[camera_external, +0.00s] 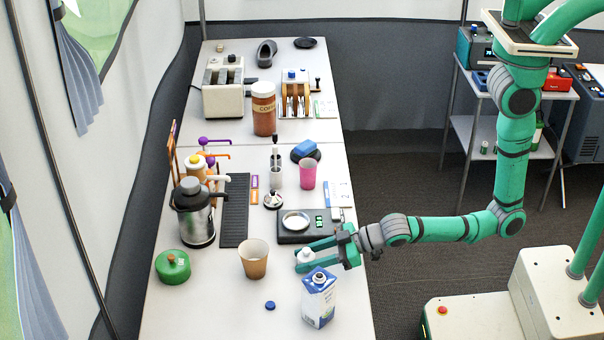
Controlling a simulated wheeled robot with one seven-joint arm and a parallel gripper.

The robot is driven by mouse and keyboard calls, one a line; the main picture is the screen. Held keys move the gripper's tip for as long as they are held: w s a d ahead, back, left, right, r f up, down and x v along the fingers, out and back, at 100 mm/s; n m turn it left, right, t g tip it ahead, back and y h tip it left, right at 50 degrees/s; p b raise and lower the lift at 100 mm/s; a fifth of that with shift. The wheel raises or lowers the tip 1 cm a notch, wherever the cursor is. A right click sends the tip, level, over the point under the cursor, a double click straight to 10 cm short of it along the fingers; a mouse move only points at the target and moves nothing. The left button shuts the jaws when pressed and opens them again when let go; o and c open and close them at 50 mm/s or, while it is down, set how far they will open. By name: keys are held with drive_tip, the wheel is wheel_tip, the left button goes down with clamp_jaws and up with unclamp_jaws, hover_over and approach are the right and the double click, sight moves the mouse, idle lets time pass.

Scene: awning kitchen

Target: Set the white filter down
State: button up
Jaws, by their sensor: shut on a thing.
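My gripper (306,256) reaches in from the right over the near part of the white table, its green fingers pointing left. It is shut on the small white filter (305,255), which sits between the fingertips. The filter is small here and partly covered by the fingers. I cannot tell whether it touches the table or hangs just above it. It is in front of the black scale and behind the milk carton.
A blue-and-white carton (318,300) stands close in front of my gripper. A brown paper cup (253,259) is to the left, and a black scale (294,236) with a metal dish is behind. A blue cap (270,305) and green canister (173,267) lie nearby. Bare table (215,305) shows front left.

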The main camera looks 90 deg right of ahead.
drive_tip(key=o, duration=1.1)
drive_tip(key=shift+r, duration=0.15)
drive_tip(key=v, duration=1.2)
drive_tip(key=shift+t, duration=0.9)
drive_tip(key=s+d+r, duration=0.1)
drive_tip(key=s+d, duration=0.2)
drive_tip(key=s, duration=0.5)
drive_tip(key=s+d+r, duration=0.1)
drive_tip(key=s+d, duration=0.3)
drive_tip(key=s, duration=0.4)
drive_tip(key=s+d+r, duration=0.2)
drive_tip(key=s+d, duration=0.2)
drive_tip(key=s, duration=0.4)
drive_tip(key=shift+s, duration=0.4)
